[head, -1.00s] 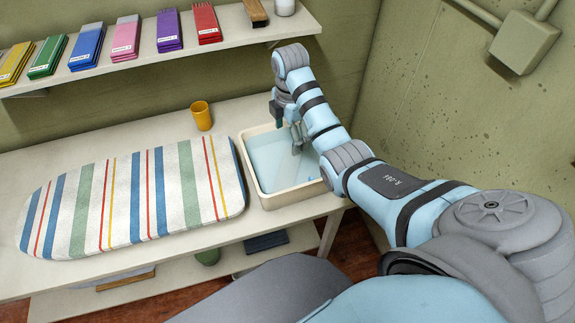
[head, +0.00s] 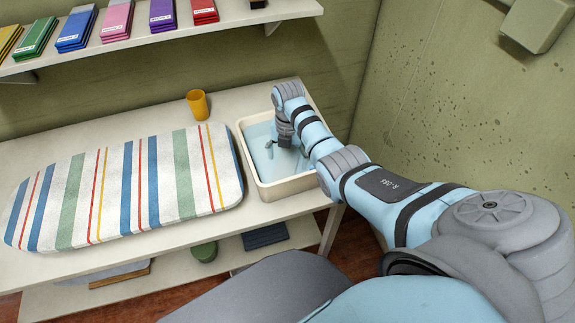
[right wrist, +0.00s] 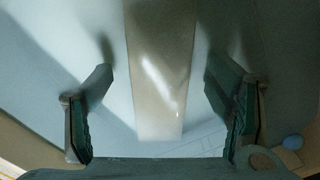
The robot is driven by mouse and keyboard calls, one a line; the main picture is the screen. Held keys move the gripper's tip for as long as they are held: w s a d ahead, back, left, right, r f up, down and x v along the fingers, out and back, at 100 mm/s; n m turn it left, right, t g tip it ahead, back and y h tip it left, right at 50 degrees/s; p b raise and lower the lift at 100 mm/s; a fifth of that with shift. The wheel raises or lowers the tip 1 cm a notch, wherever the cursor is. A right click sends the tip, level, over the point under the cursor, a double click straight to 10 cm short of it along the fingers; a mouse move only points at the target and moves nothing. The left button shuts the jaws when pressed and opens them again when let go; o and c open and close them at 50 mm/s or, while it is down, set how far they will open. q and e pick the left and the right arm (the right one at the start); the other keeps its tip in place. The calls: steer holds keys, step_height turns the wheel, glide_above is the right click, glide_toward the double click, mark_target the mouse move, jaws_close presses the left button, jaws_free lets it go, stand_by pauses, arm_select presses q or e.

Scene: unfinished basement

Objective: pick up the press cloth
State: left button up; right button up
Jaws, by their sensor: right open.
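The basin (head: 244,150) is cream, with a pale blue inside, and stands at the right end of the table. My right gripper (head: 283,152) points down inside it and is partly hidden by its own wrist. In the right wrist view the right gripper (right wrist: 158,85) is open, with one finger on each side of a long pale beige strip (right wrist: 160,65). The strip has a glossy streak and looks untouched by the fingers. It may be the press cloth, but I cannot tell for sure. My left gripper is not in view.
A striped ironing board (head: 125,190) lies on the table (head: 100,137) left of the basin. A yellow cup (head: 198,104) stands behind. A shelf (head: 130,50) above holds several coloured stacks. The basin walls surround my right gripper closely.

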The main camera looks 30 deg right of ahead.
steer(key=shift+f, duration=0.1)
steer(key=c, duration=1.2)
